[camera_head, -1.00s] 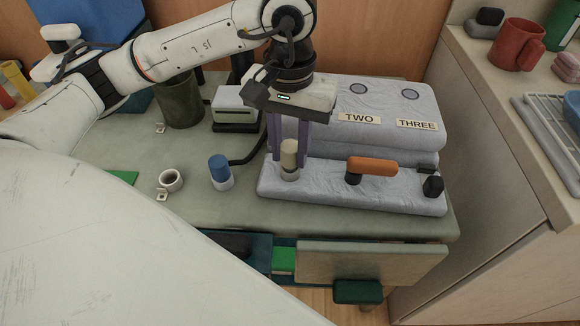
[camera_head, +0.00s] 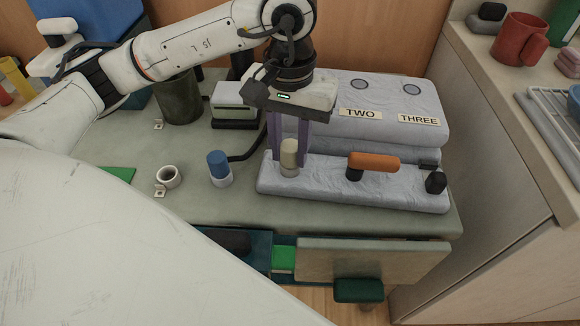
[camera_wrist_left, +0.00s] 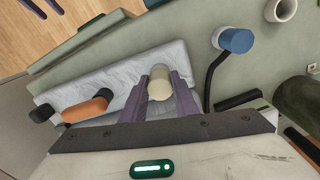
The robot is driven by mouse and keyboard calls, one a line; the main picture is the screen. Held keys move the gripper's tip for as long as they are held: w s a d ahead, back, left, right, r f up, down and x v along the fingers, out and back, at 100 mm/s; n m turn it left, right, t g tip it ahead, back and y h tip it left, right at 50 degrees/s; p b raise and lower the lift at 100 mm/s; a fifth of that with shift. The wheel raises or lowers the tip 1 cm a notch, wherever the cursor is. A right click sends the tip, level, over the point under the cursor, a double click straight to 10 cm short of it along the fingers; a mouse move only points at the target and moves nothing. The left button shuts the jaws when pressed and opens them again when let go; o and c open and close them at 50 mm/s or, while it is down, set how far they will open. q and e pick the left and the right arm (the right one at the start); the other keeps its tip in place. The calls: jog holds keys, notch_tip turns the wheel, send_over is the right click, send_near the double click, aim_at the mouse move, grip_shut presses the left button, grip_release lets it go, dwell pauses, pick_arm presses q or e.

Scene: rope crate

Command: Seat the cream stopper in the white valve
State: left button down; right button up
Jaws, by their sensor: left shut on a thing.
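The cream stopper (camera_head: 289,151) stands upright between the purple fingers of my left gripper (camera_head: 289,148), which is shut on it. Below it is a short whitish collar, which looks like the white valve (camera_head: 289,171), at the left end of the low silver-grey block. The stopper lines up over the collar and appears to touch it; how deep it sits I cannot tell. In the left wrist view the stopper (camera_wrist_left: 160,84) shows end-on between the fingertips (camera_wrist_left: 160,92) and covers the collar. My right gripper is not in view.
An orange handle (camera_head: 374,161) and a black knob (camera_head: 436,182) stand to the right on the low block (camera_head: 330,190). A blue-topped white cylinder (camera_head: 219,168) and an empty white cup (camera_head: 168,176) stand to the left. The labelled grey block (camera_head: 390,100) rises behind.

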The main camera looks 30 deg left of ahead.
pick_arm(q)
jog(key=shift+f, duration=0.2)
jog(key=c, duration=1.3)
grip_release()
notch_tip(320, 180, up, 9)
jog(key=shift+r+p, duration=0.2)
jog(key=shift+p, duration=0.65)
jog(key=shift+r, duration=0.5)
